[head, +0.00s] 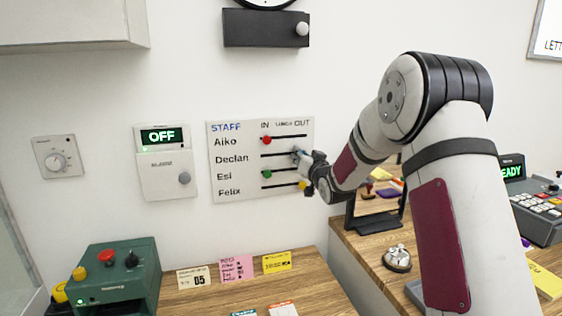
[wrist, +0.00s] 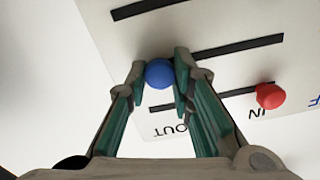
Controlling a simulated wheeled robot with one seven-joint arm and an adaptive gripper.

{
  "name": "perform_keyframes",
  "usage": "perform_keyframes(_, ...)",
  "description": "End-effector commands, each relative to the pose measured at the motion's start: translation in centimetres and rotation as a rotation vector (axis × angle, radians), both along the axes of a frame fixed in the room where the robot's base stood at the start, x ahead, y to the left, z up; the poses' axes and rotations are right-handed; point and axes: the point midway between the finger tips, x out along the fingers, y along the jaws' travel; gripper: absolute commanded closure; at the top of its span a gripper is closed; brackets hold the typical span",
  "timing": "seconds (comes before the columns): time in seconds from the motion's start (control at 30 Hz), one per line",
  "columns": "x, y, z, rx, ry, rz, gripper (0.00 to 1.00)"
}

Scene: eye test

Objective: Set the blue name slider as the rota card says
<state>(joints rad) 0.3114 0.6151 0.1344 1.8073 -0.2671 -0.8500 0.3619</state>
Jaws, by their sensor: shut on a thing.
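The blue name slider (wrist: 158,73) is a round knob on the Declan row of the white staff board (head: 236,150). My gripper (head: 303,158) is shut on it, with one finger on each side of the knob in the wrist view. The knob is near the OUT end of its slot, and in the head view my gripper mostly hides it. A pink note (head: 237,268) with several handwritten lines stands on the wooden counter. Its writing is too small to read, and I cannot tell whether it is the rota card.
The red slider (head: 266,140) and green slider (head: 267,174) are at IN. The yellow slider (head: 303,185) is near OUT, just below my gripper. A wall box reading OFF (head: 161,136) hangs left of the board.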

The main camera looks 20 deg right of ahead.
Motion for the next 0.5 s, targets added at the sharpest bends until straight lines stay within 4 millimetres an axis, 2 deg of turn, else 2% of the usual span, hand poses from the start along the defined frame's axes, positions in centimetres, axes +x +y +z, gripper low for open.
perform_keyframes(0.1, 0.05, -1.35, 0.06, 0.0, -0.002, -0.001, 1.0)
perform_keyframes(0.43, -0.01, -1.79, 0.12, -0.001, -0.001, -0.002, 1.0)
perform_keyframes(0.47, -0.01, -1.8, 0.13, -0.001, -0.001, -0.002, 0.74)
perform_keyframes(0.5, -0.02, -1.84, 0.13, -0.001, -0.001, -0.003, 0.65)
